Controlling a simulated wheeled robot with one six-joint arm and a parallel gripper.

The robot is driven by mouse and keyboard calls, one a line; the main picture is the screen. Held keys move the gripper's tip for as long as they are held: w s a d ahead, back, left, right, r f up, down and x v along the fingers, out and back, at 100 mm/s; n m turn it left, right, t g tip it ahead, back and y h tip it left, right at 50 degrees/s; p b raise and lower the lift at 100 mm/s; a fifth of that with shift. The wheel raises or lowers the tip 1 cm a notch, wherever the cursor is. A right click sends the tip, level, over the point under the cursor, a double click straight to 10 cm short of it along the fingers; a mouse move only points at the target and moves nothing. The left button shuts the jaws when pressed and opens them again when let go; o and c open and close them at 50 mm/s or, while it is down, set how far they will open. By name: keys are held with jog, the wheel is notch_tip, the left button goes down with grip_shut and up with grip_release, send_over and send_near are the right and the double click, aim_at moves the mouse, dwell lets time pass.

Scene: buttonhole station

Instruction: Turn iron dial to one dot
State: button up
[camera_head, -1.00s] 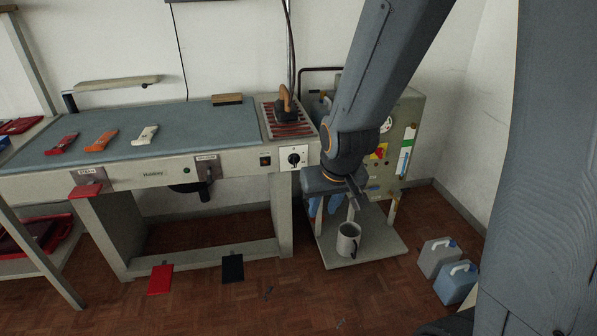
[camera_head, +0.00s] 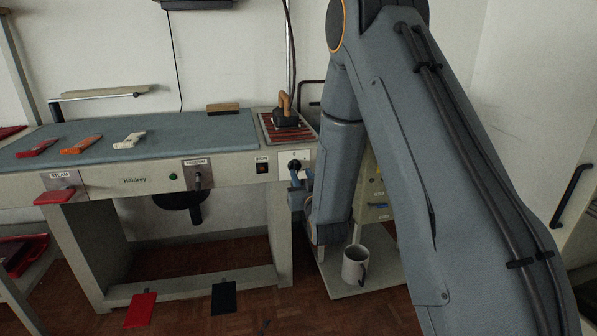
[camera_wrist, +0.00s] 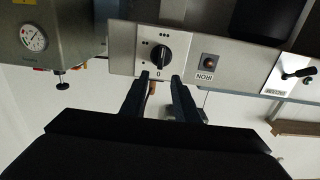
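The iron dial (camera_wrist: 153,54) is a round black knob on a pale plate, with a 0 and dot marks around it. Which mark its pointer faces is too small to tell. The wrist view sees the panel upside down. My gripper (camera_wrist: 158,84) is open, its two dark fingers pointing at the plate just beside the 0, with nothing between the tips. In the head view my gripper (camera_head: 300,182) is at the dial plate (camera_head: 294,160), partly covering it; the dial is mostly hidden there.
The iron (camera_head: 285,113) rests on its striped stand above the panel. A lamp switch marked IRON (camera_wrist: 209,64) sits beside the dial. A boiler with a gauge (camera_wrist: 33,38) stands close by. A mug (camera_head: 355,264) is on the low shelf. The blue board (camera_head: 180,135) carries several coloured tools.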

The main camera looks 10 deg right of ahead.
aim_at(296, 164)
jog(key=w, duration=0.6)
jog(key=shift+w, duration=0.25)
grip_shut()
jog(key=shift+d, duration=0.25)
jog(key=shift+a, duration=0.2)
